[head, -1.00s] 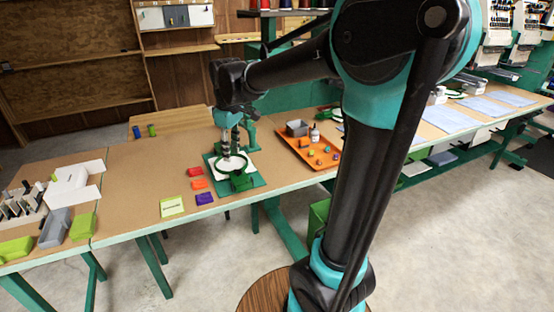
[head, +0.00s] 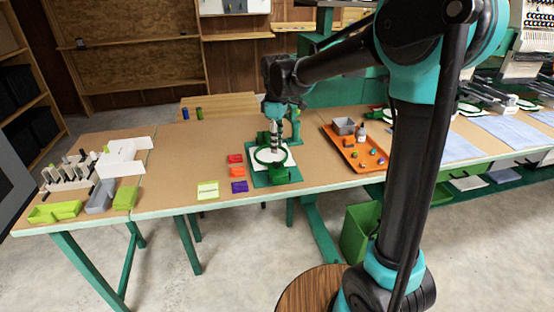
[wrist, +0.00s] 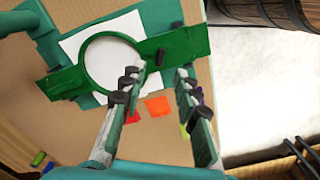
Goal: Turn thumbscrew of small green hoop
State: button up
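The small green hoop (head: 257,161) lies on a white sheet over a green board (head: 258,181) on the table. In the wrist view the hoop's ring (wrist: 87,79) circles white cloth, and a wide green bar (wrist: 188,43) extends to its right. A small dark peg, apparently the thumbscrew (wrist: 160,57), stands on that bar beside the ring. My gripper (head: 273,145) points down over the hoop. In the wrist view my gripper (wrist: 159,73) is open, its two fingers apart, with the peg seen between and just beyond the tips. Contact cannot be told.
An orange tray (head: 352,158) with a grey box and small coloured pieces stands right of the hoop. Red, orange and purple pieces (head: 238,172) and a yellow-green card (head: 208,189) lie to its left. Grey and lime bins (head: 100,197) stand farther left. Bare tabletop lies between.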

aim_at(276, 162)
notch_tip(276, 162, down, 7)
jog(key=shift+r, duration=0.1)
jog(key=shift+c, duration=0.5)
grip_shut()
